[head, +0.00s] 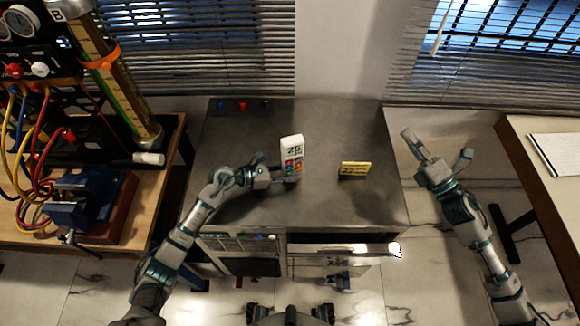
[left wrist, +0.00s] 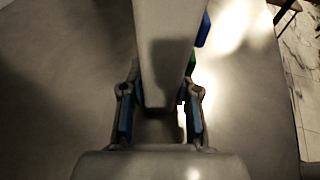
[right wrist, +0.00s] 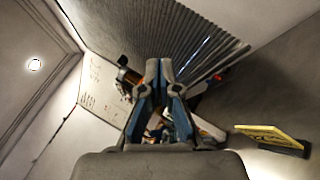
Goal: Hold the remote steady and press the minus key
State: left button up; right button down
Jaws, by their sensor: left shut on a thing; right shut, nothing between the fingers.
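The white remote (head: 293,151) stands upright on the grey table, with a "25" readout and red, blue and green keys on its front in the head view. I cannot make out which key is the minus. My left gripper (head: 272,175) is shut on the remote's lower part from the left. In the left wrist view the remote (left wrist: 166,45) rises between the two fingers (left wrist: 160,105), with edges of blue and green keys on its right. My right gripper (head: 408,134) is shut and empty, raised right of the table, well apart from the remote. Its fingers meet in the right wrist view (right wrist: 164,70).
A yellow sign reading "22" (head: 355,169) stands right of the remote on the grey table (head: 340,125). Red and blue buttons (head: 242,106) sit at its back left. A gauge bench (head: 150,185) with hoses and a vise is left; a table with paper (head: 555,150) is right.

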aim_at(289, 167)
jog(key=s+a+f+n+g+y, duration=0.1)
jog(key=s+a+f+n+g, duration=0.1)
jog(key=a+f, duration=0.3)
jog(key=s+a+f+n+g+y, duration=0.2)
jog(key=s+a+f, duration=0.3)
jog(key=a, duration=0.7)
jog(key=s+a+f+n+g+y, duration=0.2)
jog(key=s+a+f+g, duration=0.1)
jog(key=a+f, duration=0.3)
jog(key=shift+s+a+f+g, duration=0.15)
jog(key=shift+a+g, duration=0.2)
jog(key=shift+a, duration=0.25)
jog(key=shift+s+a+f+g, duration=0.1)
jog(key=shift+a+g, duration=0.25)
jog(key=shift+a, duration=0.25)
jog(key=shift+w, duration=0.1)
jog(key=shift+w+a, duration=0.45)
jog(key=shift+w, duration=0.9)
jog(key=shift+w+a, duration=0.45)
jog(key=shift+w, duration=0.95)
jog(key=shift+w+a, duration=0.45)
jog(key=shift+w, duration=0.9)
jog(key=shift+w+r, duration=0.1)
jog(key=shift+w+a, duration=0.15)
jog(key=shift+w, duration=0.1)
jog(key=shift+w+a, duration=0.1)
jog(key=shift+w, duration=0.15)
jog(key=shift+s+d, duration=0.25)
jog(key=shift+s, duration=0.4)
jog(key=shift+w, duration=0.1)
